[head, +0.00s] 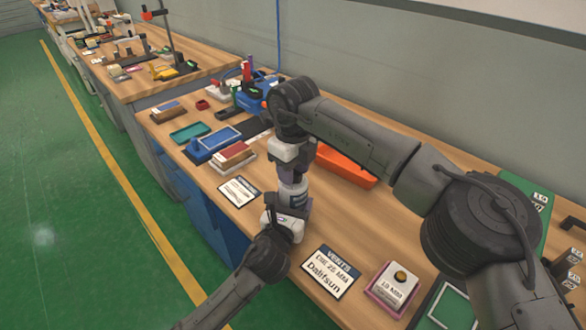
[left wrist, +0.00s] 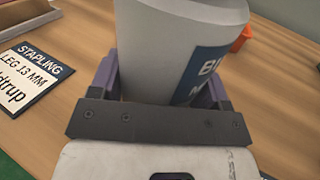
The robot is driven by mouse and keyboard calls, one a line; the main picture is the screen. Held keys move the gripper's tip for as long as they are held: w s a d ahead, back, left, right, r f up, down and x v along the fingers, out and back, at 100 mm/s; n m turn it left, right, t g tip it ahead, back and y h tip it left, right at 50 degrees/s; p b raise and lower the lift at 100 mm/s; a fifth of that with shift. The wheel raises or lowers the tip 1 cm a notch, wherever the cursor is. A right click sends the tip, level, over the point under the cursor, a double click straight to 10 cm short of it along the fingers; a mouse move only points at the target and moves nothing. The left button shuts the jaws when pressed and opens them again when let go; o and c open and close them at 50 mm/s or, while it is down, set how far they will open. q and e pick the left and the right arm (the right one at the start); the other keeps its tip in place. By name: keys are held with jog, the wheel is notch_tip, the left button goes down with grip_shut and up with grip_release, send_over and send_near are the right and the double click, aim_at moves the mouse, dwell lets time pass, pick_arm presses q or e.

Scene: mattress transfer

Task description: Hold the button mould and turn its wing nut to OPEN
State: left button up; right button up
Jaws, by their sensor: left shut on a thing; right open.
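The button mould (head: 293,193) is a grey, round body with a dark blue label. It stands over the bench between my two grippers. My left gripper (head: 291,205) is shut on its lower part from the near side. In the left wrist view the grey mould (left wrist: 175,45) sits between the purple fingers of this gripper (left wrist: 160,82), its label partly cut off. My right gripper (head: 295,172) points down from above, open, with its purple fingers at the top of the mould. The wing nut is hidden there, so its position cannot be told.
An orange tray (head: 345,166) lies behind the mould. A pink-edged box (head: 391,289) stands at the right. Blue trays (head: 212,143) are farther left.

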pick_arm(q)
jog(key=shift+r, duration=0.15)
pick_arm(e)
notch_tip(320, 180, up, 12)
dwell(0.4)
pick_arm(q)
jog(key=o, duration=1.3)
jog(key=shift+w, duration=0.1)
jog(key=shift+c, duration=0.2)
jog(key=shift+o, duration=0.8)
